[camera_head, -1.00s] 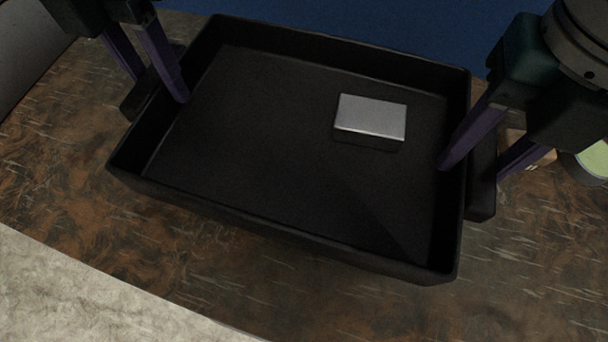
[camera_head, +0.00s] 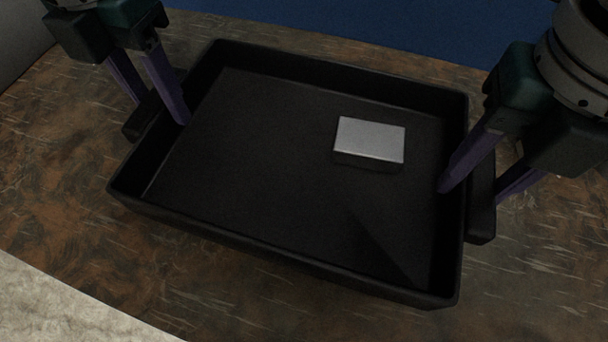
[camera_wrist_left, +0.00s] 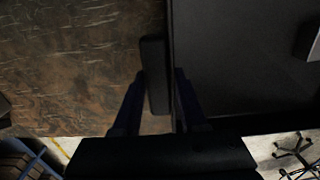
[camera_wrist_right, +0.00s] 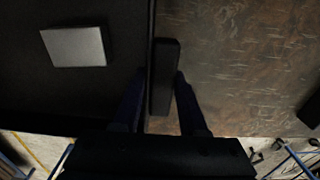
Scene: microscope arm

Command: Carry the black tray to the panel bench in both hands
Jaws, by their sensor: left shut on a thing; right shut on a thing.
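The black tray (camera_head: 265,180) is a wide, shallow rectangle over a brown mottled surface (camera_head: 60,190). I cannot tell whether a gap lies beneath it. A pale grey block (camera_head: 370,138) lies inside it, right of the middle. My left gripper (camera_head: 160,112) is shut on the tray's left side at its handle (camera_wrist_left: 154,75), one finger inside the wall and one outside. My right gripper (camera_head: 472,197) is shut on the tray's right side at the other handle (camera_wrist_right: 164,75), straddling it likewise. Neither view shows clearly which panel bench is meant.
A blue area (camera_head: 330,22) lies beyond the brown surface at the top. A pale surface (camera_head: 50,305) shows at the lower left. Pale floor and dark chair-like legs (camera_wrist_left: 293,150) show in the left wrist view. Brown surface around the tray looks clear in the head view.

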